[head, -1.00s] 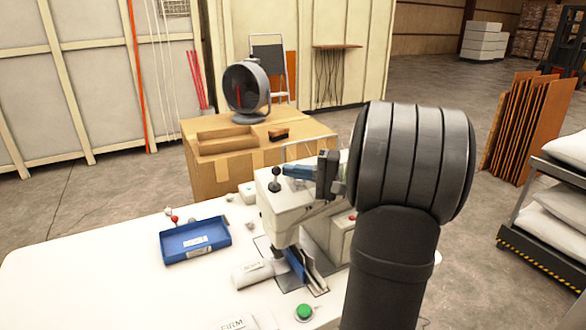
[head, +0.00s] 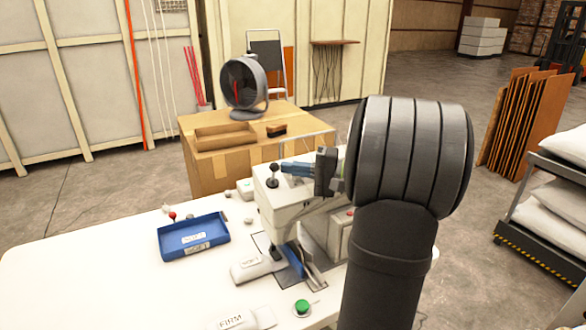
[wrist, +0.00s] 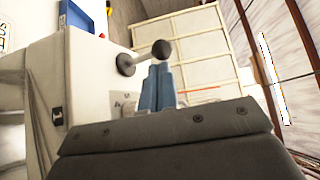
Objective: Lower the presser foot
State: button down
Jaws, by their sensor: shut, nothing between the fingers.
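A pale sewing machine (head: 285,200) stands on the white table. A short lever with a black ball knob (head: 273,169) rises from its side facing me; the knob also shows in the wrist view (wrist: 161,48). My gripper (head: 284,168) is shut, its blue fingers (wrist: 157,88) together and empty. The fingertips are close to the knob, just right of it in the head view and just below it in the wrist view. I cannot tell whether they touch it. The presser foot itself is not clear; a blue part (head: 295,262) shows low on the machine.
A blue tray (head: 193,238) lies left of the machine. A cardboard box (head: 235,160) with a fan (head: 243,85) stands behind. The table's left part is clear.

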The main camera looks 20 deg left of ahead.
dwell(0.6)
jog(key=c, duration=2.1)
grip_release()
jog(key=d, duration=0.9)
jog(key=shift+w+d+r, duration=0.1)
jog(key=shift+w+d, duration=0.1)
jog(key=shift+w, duration=0.2)
jog(key=o, duration=0.7)
jog(key=shift+s+d+m, duration=0.1)
jog(key=shift+d+m, duration=0.2)
jog(key=shift+d, duration=0.1)
jog(key=shift+c, duration=0.2)
jog(key=shift+o, duration=0.9)
jog(key=shift+s+d+r+m, duration=0.15)
jog(key=shift+s+m, duration=0.1)
jog(key=shift+m, duration=0.55)
jog(key=m+t, duration=0.4)
jog(key=m, duration=1.5)
send_near(274, 167)
jog(key=w+a, duration=0.1)
jog(key=a, duration=0.6)
jog(key=w+a, duration=0.1)
jog(key=a, duration=0.2)
jog(key=shift+w+a, duration=0.2)
jog(key=shift+w, duration=0.1)
